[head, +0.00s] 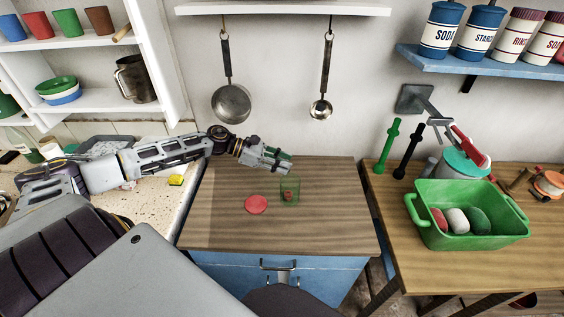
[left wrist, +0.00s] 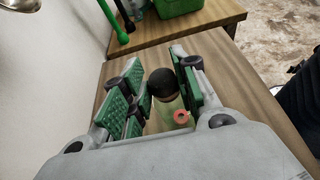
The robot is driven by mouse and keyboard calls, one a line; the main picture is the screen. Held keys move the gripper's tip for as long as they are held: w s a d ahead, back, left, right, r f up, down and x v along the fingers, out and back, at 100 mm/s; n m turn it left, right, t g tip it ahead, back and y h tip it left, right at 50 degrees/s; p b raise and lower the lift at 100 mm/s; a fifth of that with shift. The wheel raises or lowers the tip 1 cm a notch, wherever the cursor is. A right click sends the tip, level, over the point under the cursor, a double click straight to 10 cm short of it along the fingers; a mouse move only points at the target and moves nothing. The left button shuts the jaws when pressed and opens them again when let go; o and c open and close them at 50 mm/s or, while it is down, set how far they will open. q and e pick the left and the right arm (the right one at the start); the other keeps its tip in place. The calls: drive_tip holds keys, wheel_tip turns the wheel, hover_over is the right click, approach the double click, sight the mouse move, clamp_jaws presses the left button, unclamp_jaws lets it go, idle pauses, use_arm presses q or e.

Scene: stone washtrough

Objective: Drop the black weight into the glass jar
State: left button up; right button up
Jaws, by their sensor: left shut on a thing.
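My left gripper (head: 279,162) reaches in from the left above the wooden counter top, just above and beside the glass jar. In the left wrist view its green-padded fingers (left wrist: 152,98) are shut on the black weight (left wrist: 163,82), a dark rounded piece. The weight cannot be made out clearly in the head view. The glass jar (head: 290,189) is small, greenish and see-through, standing upright on the counter with something reddish at its bottom. A red round disc (head: 256,204) lies flat just left of the jar. My right gripper is not in view.
The wooden counter (head: 225,225) is otherwise clear. On the table at right stands a green basin (head: 470,235) holding several rounded pieces. A pan (head: 231,103) and a ladle (head: 321,108) hang on the wall behind.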

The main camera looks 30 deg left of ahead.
use_arm(q)
drive_tip(key=o, duration=1.1)
drive_tip(key=shift+f, duration=0.1)
drive_tip(key=shift+s+a, duration=0.15)
drive_tip(key=shift+a, duration=0.05)
drive_tip(key=shift+v, duration=5.8)
